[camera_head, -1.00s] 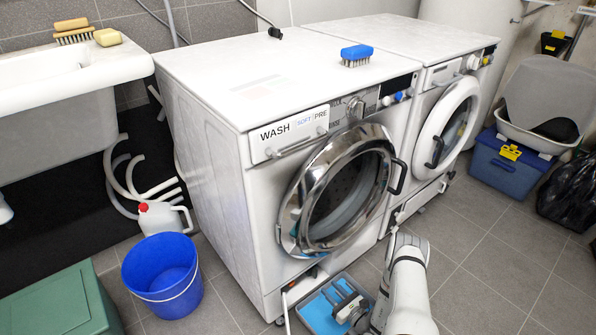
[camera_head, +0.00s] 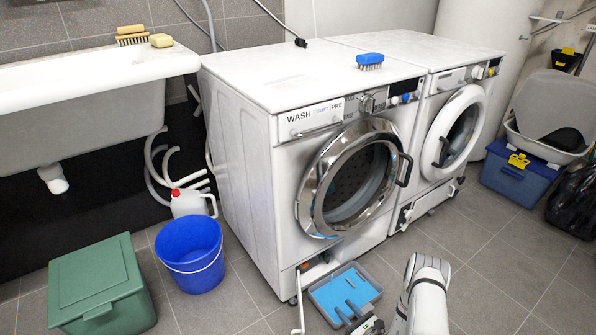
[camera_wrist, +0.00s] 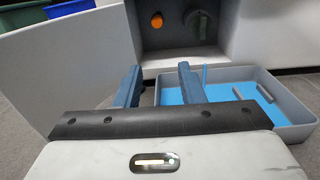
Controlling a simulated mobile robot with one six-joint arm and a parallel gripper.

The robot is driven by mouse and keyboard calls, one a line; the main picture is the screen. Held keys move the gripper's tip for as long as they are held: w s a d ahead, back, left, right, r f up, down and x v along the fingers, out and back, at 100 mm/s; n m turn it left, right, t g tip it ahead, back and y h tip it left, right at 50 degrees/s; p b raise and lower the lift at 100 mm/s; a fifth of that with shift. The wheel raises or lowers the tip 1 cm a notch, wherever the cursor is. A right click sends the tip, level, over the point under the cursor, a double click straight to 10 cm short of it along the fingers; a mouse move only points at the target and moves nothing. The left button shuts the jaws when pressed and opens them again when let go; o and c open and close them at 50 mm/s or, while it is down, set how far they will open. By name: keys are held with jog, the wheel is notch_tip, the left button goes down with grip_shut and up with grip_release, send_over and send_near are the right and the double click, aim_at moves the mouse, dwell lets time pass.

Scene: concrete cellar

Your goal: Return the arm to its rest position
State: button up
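My gripper (camera_head: 358,318) is low over the floor by the front edge of the grey tray (camera_head: 318,309), at the bottom of the head view. In the wrist view its two blue-grey fingers (camera_wrist: 160,85) stand apart with nothing between them. The tray also shows in the wrist view (camera_wrist: 290,132), just beyond and right of the fingers. My arm is bent, its white links at the bottom edge of the head view. The rest position itself is not marked in any view.
The washing machine (camera_head: 245,175) has its low recess open, with an orange knob (camera_wrist: 156,20) inside. A white flap (camera_wrist: 65,70) stands out at the left. A blue bucket (camera_head: 192,262) and green box (camera_head: 100,290) stand left.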

jog(key=w+a+r+n+g+y+p, duration=0.1)
jog(key=a+r+n+g+y+p, duration=0.2)
jog(key=r, duration=0.8)
jog(key=w+a+r+n+g+y+p, duration=0.1)
jog(key=a+r+n+g+p, duration=0.2)
jog(key=r, duration=0.8)
jog(key=w+a+r+n+g+y+p, duration=0.15)
jog(key=r+n+g+p, duration=0.3)
jog(key=r, duration=0.55)
jog(key=s+a+r+n+g+h+p, duration=0.1)
jog(key=s+r+n+g+h+p, duration=0.2)
jog(key=r, duration=0.9)
jog(key=s+a+r+n+g+h+p, duration=0.1)
jog(key=s+a+r+n+g+p, duration=0.3)
jog(key=r, duration=0.9)
jog(key=s+d+r+n+t+h+p, duration=0.1)
jog(key=s+d+r+n+h+p, duration=0.2)
jog(key=r, duration=0.7)
jog(key=s+d+r+n+t+h+p, duration=0.2)
jog(key=s+d+r+n+h+p, duration=0.2)
jog(key=s+r+p, duration=0.4)
jog(key=s+d+r+n+t+h+p, duration=0.2)
jog(key=s+r+n+h+p, duration=0.3)
jog(key=s+r, duration=0.3)
jog(key=shift+s+d+r+p, duration=0.3)
jog(key=shift+d+r, duration=0.6)
jog(key=shift+r, duration=1.2)
